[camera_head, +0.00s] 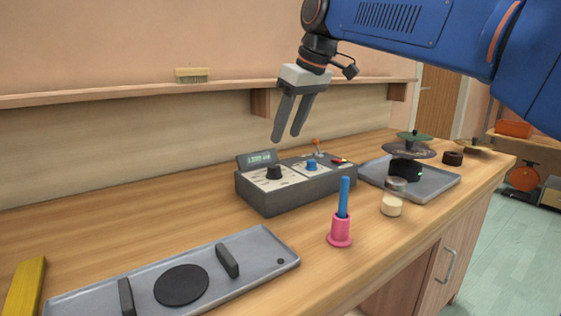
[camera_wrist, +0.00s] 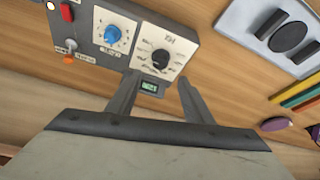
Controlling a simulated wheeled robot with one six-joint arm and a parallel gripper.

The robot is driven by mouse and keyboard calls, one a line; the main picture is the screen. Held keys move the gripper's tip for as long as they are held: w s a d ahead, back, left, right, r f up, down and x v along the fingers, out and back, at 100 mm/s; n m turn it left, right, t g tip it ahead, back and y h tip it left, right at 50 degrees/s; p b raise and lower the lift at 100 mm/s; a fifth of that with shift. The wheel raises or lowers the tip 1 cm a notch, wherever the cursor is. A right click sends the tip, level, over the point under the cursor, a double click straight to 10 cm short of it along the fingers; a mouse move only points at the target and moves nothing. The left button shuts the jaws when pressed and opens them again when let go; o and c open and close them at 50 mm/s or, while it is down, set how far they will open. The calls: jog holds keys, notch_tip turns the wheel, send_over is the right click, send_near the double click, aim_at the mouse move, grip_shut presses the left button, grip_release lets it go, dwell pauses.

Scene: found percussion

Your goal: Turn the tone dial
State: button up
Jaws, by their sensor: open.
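A dark grey control box (camera_head: 283,203) sits on the wooden bench. It has a black dial (camera_head: 274,172) on a white panel at its left and a blue dial (camera_head: 311,165) to the right. Both show in the wrist view, black dial (camera_wrist: 160,58) and blue dial (camera_wrist: 113,34); their labels are too small to read surely. A small lit display (camera_head: 261,158) stands behind the black dial. My gripper (camera_head: 287,135) is open and empty above the box, apart from it. In the wrist view its fingertips (camera_wrist: 157,80) point toward the black dial's side of the box.
A grey tray (camera_head: 215,262) with a black disc lies at front left. A pink holder (camera_head: 340,232) with a blue stick and a jar (camera_head: 392,205) stand right of the box. An orange-tipped switch (camera_head: 317,146) rises at the box's back. A wall shelf (camera_head: 130,94) runs behind.

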aim_at(274, 166)
jog(key=x, duration=1)
jog(key=shift+f, duration=0.15)
jog(key=c, duration=1)
